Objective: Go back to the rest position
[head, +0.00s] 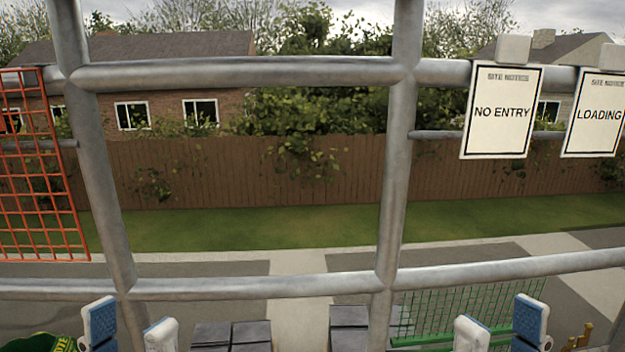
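My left gripper (131,335) shows at the bottom left of the head view. Its two white fingers with blue pads stand apart with nothing visible between them. My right gripper (501,335) shows at the bottom right, also with its fingers apart and nothing visible held. The lower parts of both grippers and my arms are cut off by the bottom edge. Dark grey tiles (250,332) lie between the grippers, and another dark tile stack (348,328) lies to their right. Both grippers appear apart from the tiles.
Grey scaffold poles (255,287) cross ahead, with uprights (398,160) left and centre. Orange mesh (40,190) hangs at left; green mesh (440,308) is behind my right gripper. A green object (40,343) sits bottom left. Two notices (502,110) hang at right.

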